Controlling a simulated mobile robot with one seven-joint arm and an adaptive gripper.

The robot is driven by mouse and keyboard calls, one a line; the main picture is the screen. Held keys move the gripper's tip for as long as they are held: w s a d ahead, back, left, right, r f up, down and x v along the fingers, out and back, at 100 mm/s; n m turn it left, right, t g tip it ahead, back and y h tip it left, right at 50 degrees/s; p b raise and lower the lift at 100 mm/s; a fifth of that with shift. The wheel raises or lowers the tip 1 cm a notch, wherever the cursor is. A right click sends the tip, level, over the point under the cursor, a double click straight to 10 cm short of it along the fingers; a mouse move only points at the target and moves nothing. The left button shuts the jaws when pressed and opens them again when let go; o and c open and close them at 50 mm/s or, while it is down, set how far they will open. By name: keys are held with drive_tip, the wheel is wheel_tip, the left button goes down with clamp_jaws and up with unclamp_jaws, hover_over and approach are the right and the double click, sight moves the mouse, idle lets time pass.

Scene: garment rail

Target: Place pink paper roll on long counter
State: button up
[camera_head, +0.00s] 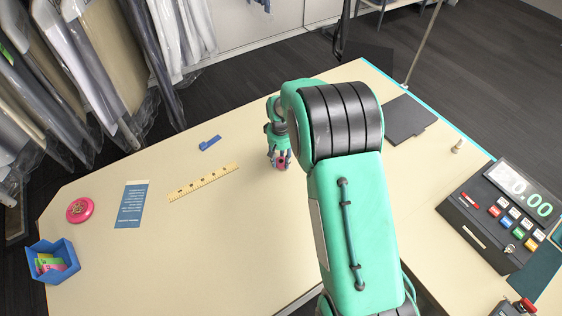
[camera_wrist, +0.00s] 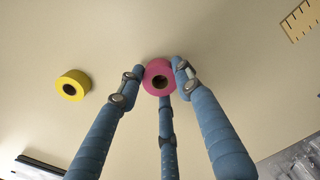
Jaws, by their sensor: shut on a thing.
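The pink paper roll (camera_wrist: 158,66) is between the blue fingers of my gripper (camera_wrist: 159,80) in the wrist view, with its dark core facing the camera. In the head view my gripper (camera_head: 281,160) points down over the long beige counter (camera_head: 200,240), around the pink roll (camera_head: 283,165), which is mostly covered by the fingers. The fingers are shut on the roll. The roll is at or very close to the counter top; I cannot tell whether it touches. The counter also fills most of the wrist view (camera_wrist: 100,30).
A yellow roll (camera_wrist: 72,86) lies left of the pink one. A ruler (camera_head: 203,183), blue clip-like piece (camera_head: 210,143), blue card (camera_head: 131,205), pink disc (camera_head: 80,210) and blue box (camera_head: 52,270) lie leftward. A cash register (camera_head: 490,222) stands right. Bagged garments hang upper left.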

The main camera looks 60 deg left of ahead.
sight(281, 161)
drive_tip(key=shift+f, duration=0.6)
drive_tip(key=shift+f, duration=0.15)
drive_tip(key=o, duration=1)
drive_tip(key=shift+r, duration=0.2)
drive_tip(key=shift+a+r+b, duration=0.1)
drive_tip(key=shift+r+b, duration=0.3)
drive_tip(key=shift+r, duration=5.6)
